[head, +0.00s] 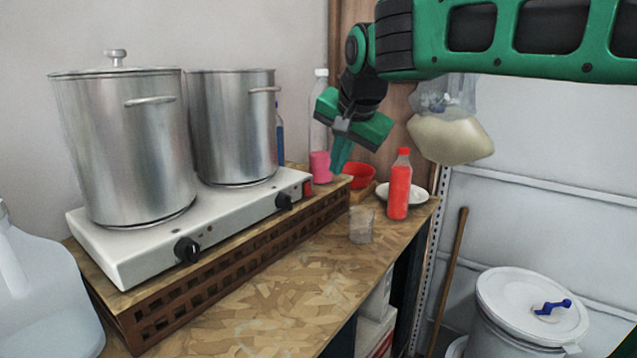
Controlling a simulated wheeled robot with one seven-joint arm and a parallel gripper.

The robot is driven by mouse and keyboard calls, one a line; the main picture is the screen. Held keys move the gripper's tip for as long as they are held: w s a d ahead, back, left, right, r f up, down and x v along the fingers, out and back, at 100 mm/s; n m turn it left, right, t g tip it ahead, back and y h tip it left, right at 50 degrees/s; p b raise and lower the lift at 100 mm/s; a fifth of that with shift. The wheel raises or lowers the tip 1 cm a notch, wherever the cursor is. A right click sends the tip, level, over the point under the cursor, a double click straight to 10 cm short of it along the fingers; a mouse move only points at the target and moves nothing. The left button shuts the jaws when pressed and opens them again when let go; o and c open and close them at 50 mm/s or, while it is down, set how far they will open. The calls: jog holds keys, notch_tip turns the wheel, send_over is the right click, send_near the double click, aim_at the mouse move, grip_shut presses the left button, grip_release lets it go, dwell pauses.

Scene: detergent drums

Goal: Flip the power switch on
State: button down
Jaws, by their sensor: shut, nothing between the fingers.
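The power switch (308,189) is a small red rocker at the right end of the front panel of a white two-burner hot plate (240,212). I cannot tell which way the rocker is tilted. My gripper (337,170) is shut and empty. It hangs from my green arm with its fingertips pointing down, to the right of and slightly above the switch. The fingertips look apart from the switch in the picture.
Two steel pots (125,150) stand on the hot plate, which rests on a brown lattice crate. Behind my gripper are a bottle with pink liquid (320,165) and a red bowl (358,177). A red bottle (399,188) and a clear cup (361,226) stand nearby. The front bench is clear.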

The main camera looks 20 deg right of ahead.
aim_at(308, 189)
jog(key=shift+f, duration=0.15)
jog(key=w+a+f, duration=0.2)
jog(key=w+f, duration=0.6)
jog(key=w, duration=0.1)
jog(key=shift+f, duration=0.25)
jog(key=shift+a, duration=0.15)
dwell(0.3)
dwell(0.3)
